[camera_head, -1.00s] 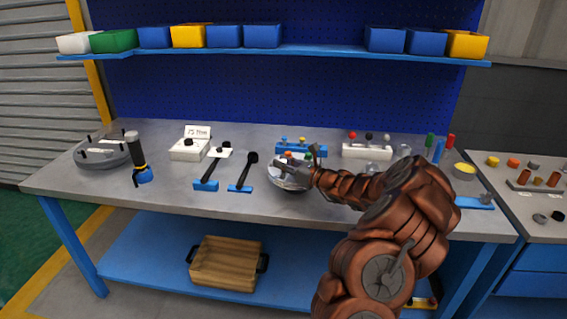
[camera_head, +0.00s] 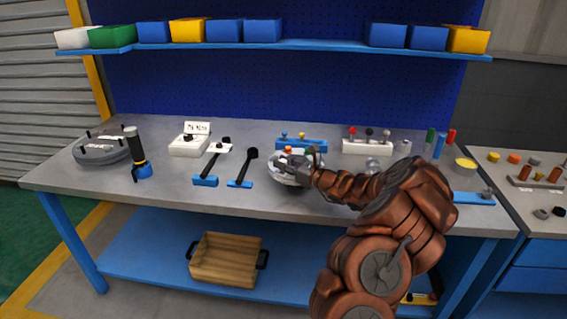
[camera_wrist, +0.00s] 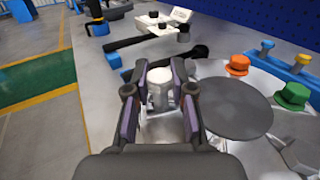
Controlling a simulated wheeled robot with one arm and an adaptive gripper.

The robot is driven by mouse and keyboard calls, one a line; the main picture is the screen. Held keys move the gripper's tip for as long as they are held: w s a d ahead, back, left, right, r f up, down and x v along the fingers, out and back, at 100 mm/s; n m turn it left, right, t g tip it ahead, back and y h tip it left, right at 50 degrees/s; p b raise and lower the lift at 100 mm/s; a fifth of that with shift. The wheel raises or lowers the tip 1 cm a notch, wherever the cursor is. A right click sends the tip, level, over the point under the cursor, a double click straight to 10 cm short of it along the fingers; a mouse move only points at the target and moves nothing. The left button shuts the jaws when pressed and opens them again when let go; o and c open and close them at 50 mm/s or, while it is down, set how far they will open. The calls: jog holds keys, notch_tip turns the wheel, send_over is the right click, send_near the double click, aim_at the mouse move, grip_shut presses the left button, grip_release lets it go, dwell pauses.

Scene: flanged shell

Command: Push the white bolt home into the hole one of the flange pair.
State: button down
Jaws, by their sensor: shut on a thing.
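The flange pair (camera_head: 284,180) is a pale round piece on the bench, partly hidden by my arm in the head view. In the wrist view its dark round centre (camera_wrist: 232,106) shows, with an orange bolt (camera_wrist: 237,65) and a green bolt (camera_wrist: 291,96) standing at its rim. My gripper (camera_wrist: 158,82) is over the flange's left side and is shut on the white bolt (camera_wrist: 160,88), which stands about upright between the fingers. It also shows at the flange in the head view (camera_head: 287,161). The bolt's lower end and hole one are hidden, so I cannot tell how deep the bolt sits.
A blue rack (camera_head: 301,145) with coloured bolts stands just behind the flange. A white rack (camera_head: 367,148) stands to its right. The front bench edge is clear.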

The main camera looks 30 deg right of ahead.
jog(key=shift+f, duration=0.45)
jog(key=c, duration=0.9)
grip_release()
jog(key=shift+f, duration=0.1)
jog(key=shift+s, duration=0.1)
jog(key=v, duration=1.2)
